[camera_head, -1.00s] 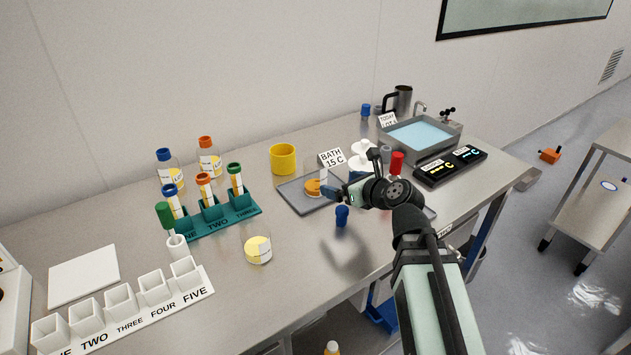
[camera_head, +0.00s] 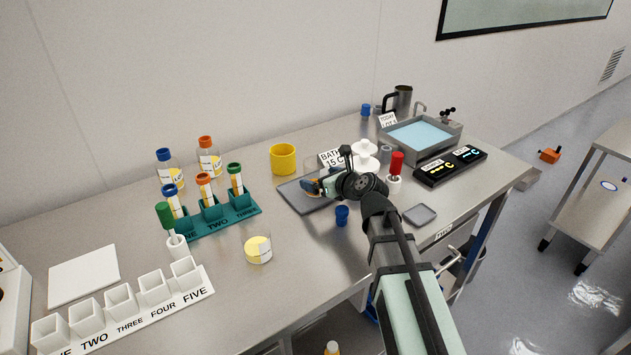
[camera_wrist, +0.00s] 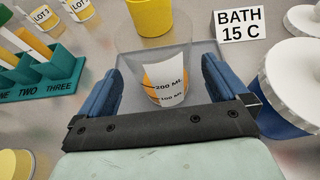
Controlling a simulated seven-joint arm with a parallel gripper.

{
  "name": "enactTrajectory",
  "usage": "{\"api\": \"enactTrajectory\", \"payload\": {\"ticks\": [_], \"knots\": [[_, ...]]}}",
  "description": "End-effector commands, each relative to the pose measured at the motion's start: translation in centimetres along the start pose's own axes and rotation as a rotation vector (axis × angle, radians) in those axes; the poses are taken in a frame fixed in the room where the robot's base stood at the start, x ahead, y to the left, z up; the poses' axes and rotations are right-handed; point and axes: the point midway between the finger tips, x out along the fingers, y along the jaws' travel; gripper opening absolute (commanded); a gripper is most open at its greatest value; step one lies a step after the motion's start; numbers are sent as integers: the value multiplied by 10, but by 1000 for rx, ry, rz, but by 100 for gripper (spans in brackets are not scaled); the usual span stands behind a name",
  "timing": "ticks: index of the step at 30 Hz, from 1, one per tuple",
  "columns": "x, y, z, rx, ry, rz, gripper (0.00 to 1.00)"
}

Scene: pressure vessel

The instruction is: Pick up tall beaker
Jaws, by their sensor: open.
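The tall beaker (camera_wrist: 168,60) is clear glass with a white scale label reading 200 ML and 100 ML and orange contents low inside. It stands upright on the grey tray (camera_head: 294,194). In the head view the beaker (camera_head: 310,168) is mostly hidden behind my gripper (camera_head: 312,186). In the wrist view the two blue fingers of my gripper (camera_wrist: 158,88) are apart, one on each side of the beaker. I cannot tell whether either finger touches the glass.
A yellow cup (camera_head: 283,159) stands behind the tray. The BATH 15 C sign (camera_wrist: 239,25) and a white-topped blue container (camera_wrist: 285,85) are close on the right. A small blue item (camera_head: 342,215) stands in front. The green tube rack (camera_head: 215,218) is at left.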

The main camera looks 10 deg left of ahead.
Motion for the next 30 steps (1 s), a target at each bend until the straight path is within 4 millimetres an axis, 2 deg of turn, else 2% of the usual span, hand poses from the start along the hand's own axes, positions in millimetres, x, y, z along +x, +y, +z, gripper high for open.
{"api": "enactTrajectory", "payload": {"ticks": [1, 6, 15, 30], "knots": [[10, -2, 1, 0, 1, 2, 100], [31, -3, 2, 0, 0, 0, 100], [36, -2, 1, 0, 0, 0, 100], [35, -2, 1, 0, 0, 0, 52]]}}
